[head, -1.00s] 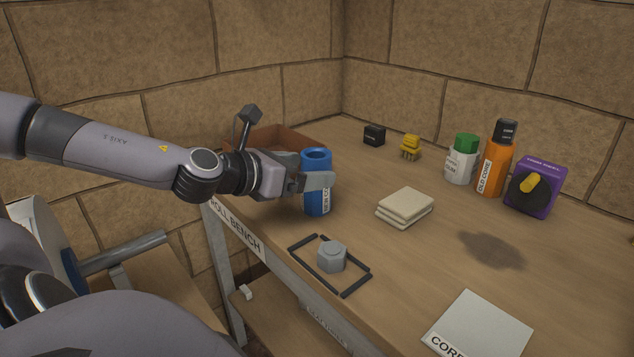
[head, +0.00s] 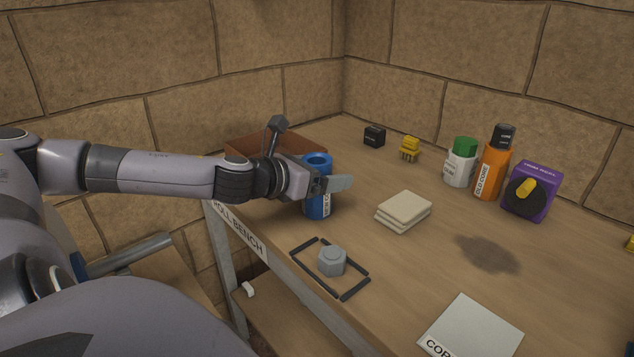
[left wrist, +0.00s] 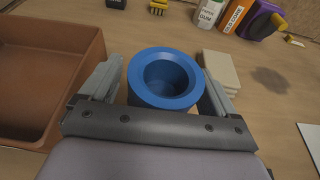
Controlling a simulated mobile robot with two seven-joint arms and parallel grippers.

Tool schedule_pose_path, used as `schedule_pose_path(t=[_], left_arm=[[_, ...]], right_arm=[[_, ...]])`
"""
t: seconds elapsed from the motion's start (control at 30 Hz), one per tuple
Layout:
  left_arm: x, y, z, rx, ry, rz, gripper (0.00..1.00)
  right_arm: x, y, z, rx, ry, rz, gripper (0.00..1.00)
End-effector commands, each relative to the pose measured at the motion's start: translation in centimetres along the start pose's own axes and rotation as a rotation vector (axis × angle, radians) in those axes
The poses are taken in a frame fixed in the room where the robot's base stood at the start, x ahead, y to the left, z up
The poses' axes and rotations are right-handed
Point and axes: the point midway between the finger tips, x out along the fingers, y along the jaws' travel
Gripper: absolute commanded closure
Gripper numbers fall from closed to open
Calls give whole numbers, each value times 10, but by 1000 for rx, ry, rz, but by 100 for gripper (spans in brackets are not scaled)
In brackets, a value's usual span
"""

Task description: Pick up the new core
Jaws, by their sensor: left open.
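The new core is a blue hollow cylinder (head: 318,203) with a white label, standing upright near the bench's left edge. In the left wrist view its open blue top (left wrist: 165,79) sits between the two fingers. My left gripper (head: 326,184) is open around the core, one finger on each side, with small gaps visible in the wrist view (left wrist: 163,90). The far side of the core's lower body is hidden. My right gripper is not in view.
A brown open box (head: 275,141) stands close behind the left gripper. Pale stacked pads (head: 404,210) lie to the right of the core. A grey hex piece (head: 332,261) sits in a dark frame in front. The orange old core (head: 491,172) stands farther right.

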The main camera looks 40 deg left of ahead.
Motion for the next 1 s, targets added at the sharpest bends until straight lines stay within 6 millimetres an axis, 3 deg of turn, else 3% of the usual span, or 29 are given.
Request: schedule_pose_path(t=[0.4,0.43,0.6,1.0], left_arm=[[3,0,-1,1,2,0,10],[3,0,-1,1,2,-1,13],[3,-1,-1,0,2,-1,67],[2,-1,5,2,0,-1,68]], right_arm=[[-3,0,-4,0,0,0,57],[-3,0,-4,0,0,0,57],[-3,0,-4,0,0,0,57],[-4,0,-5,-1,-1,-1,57]])
